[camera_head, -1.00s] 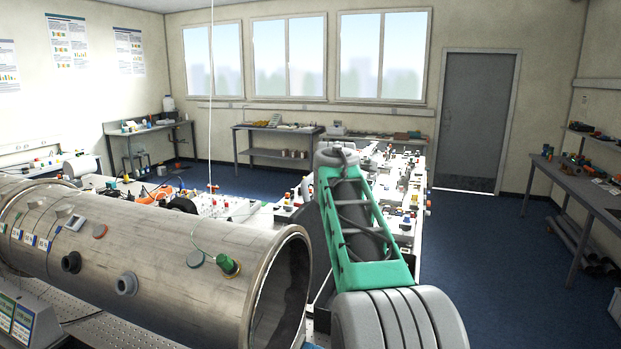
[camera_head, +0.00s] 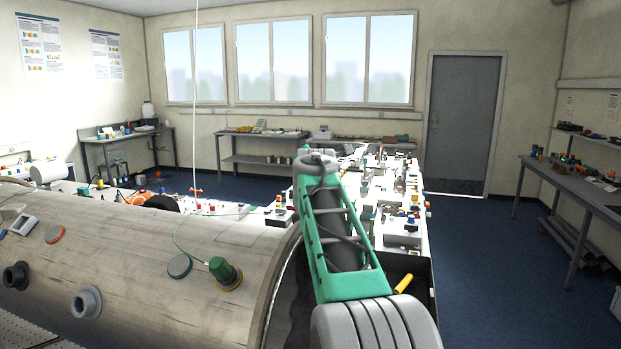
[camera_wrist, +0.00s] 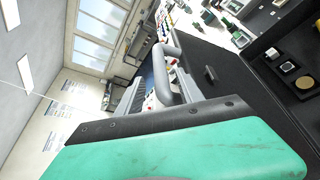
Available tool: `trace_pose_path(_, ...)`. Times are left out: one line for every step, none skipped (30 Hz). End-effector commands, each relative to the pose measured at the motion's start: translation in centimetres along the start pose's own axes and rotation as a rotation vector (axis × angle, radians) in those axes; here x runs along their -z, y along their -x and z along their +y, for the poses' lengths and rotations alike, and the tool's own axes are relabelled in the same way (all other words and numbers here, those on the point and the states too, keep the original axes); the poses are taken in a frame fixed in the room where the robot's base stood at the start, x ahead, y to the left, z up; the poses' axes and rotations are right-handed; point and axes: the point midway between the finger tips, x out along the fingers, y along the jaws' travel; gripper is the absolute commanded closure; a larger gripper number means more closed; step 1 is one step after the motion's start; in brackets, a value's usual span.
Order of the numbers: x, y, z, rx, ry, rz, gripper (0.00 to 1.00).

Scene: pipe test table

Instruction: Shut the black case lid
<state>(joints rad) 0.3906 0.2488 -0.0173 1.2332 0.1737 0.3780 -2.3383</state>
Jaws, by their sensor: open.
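The black case's lid (camera_wrist: 235,95) shows in the wrist view as a dark panel with a small latch-like piece on it. It stands open beside the foam-lined case body (camera_wrist: 267,44), which holds a gold disc and other small pieces. In the head view a dark part of what looks like the case (camera_head: 418,268) shows to the right of my arm; the lid is hidden there. My gripper (camera_wrist: 160,88) is open, with its grey fingers just left of the lid in the wrist view. I cannot tell whether it touches the lid. The head view hides the gripper behind my arm.
A large steel pipe (camera_head: 130,255) with fittings lies close on the left in the head view. A yellow handle-like piece (camera_head: 403,284) shows near the case. The white table (camera_head: 380,175) behind is crowded with parts. Floor (camera_head: 490,270) to the right is clear.

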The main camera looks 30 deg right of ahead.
Motion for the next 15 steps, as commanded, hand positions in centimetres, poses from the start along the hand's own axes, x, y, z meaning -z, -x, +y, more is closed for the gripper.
trace_pose_path(-0.2, -0.5, 0.2, 0.001, 0.0, 0.0, 0.56)
trace_pose_path(-0.2, -0.9, 0.2, 0.002, 0.0, 0.001, 0.56)
trace_pose_path(-0.2, -1.7, 0.2, 0.003, 0.0, 0.002, 0.56)
trace_pose_path(-0.3, -2.3, 0.2, 0.003, 0.0, 0.003, 0.56)
trace_pose_path(-0.3, -2.9, 0.3, 0.004, 0.0, 0.003, 0.56)
trace_pose_path(-0.3, -3.7, 0.3, 0.003, 0.0, 0.003, 0.56)
trace_pose_path(-0.3, -4.4, 0.3, 0.004, 0.0, 0.003, 0.56)
trace_pose_path(-0.3, -4.9, 0.3, 0.003, 0.0, 0.002, 0.56)
trace_pose_path(-0.3, -5.6, 0.3, 0.003, -0.001, 0.002, 0.56)
trace_pose_path(-0.3, -6.0, 0.3, 0.003, -0.001, 0.001, 0.56)
trace_pose_path(-0.3, -6.3, 0.3, 0.002, -0.001, 0.001, 0.56)
trace_pose_path(-0.2, -6.8, 0.2, 0.003, -0.001, 0.001, 0.56)
trace_pose_path(-0.3, -7.0, 0.2, 0.002, -0.001, 0.001, 0.56)
trace_pose_path(-0.2, -7.2, 0.2, 0.001, -0.001, 0.0, 0.56)
trace_pose_path(-0.2, -7.3, 0.1, 0.001, -0.001, 0.001, 0.56)
